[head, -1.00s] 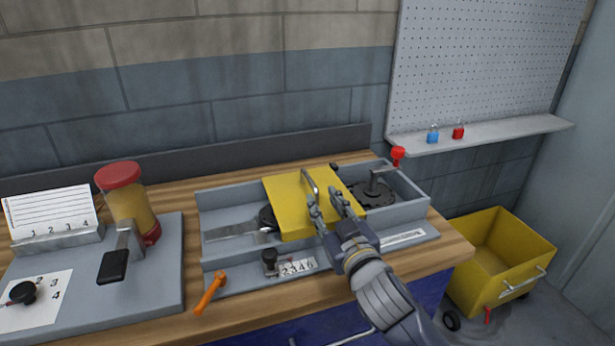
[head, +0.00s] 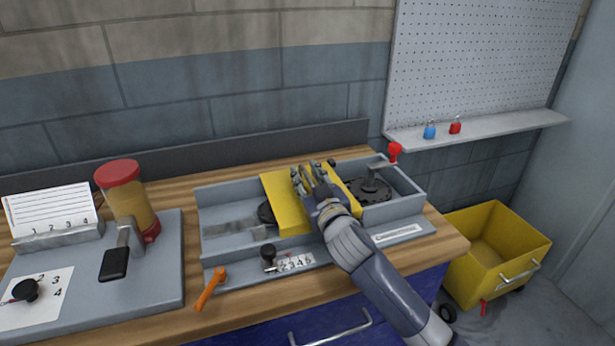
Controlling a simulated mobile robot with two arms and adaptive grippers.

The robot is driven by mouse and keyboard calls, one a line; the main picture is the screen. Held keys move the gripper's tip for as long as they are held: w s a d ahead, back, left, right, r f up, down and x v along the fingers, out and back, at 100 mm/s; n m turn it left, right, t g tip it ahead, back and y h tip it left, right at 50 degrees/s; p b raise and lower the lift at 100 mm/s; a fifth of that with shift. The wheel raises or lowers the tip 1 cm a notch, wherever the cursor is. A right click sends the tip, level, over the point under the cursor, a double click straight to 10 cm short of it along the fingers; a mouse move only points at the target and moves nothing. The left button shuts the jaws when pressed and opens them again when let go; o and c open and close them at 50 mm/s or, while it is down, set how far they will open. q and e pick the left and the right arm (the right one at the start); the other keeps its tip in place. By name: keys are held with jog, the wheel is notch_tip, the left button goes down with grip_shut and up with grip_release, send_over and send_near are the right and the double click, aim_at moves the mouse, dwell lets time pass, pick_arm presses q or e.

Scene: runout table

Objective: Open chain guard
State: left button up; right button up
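The yellow chain guard (head: 284,206) lies as a cover across the middle of the grey tray-like housing (head: 222,190) on the wooden bench. My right gripper (head: 312,172) is over the guard's top, at the place of its handle. The fingers look spread apart, but the handle is hidden behind them, so I cannot tell if they touch it. Dark sprockets (head: 370,190) show to the right of the guard and partly at its left edge. My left gripper is not in view.
A red-knobbed crank (head: 394,152) stands at the housing's right end. In front are a black knob (head: 268,252) and an orange lever (head: 211,288). A red-lidded jar (head: 125,200) stands left. Padlocks (head: 430,130) sit on the shelf. A yellow cart (head: 492,250) stands at right.

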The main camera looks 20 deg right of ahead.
grip_shut()
jog(key=a+b, duration=0.1)
jog(key=a, duration=0.8)
jog(key=shift+s+a, duration=0.2)
jog(key=shift+a, duration=0.2)
jog(key=shift+c, duration=0.5)
grip_release()
jog(key=shift+o, duration=0.5)
jog(key=shift+s+a+f, duration=0.1)
jog(key=shift+s+f, duration=0.3)
jog(key=shift+s, duration=0.2)
jog(key=s, duration=1)
jog(key=shift+s+d+r, duration=0.35)
jog(key=shift+s+r, duration=0.05)
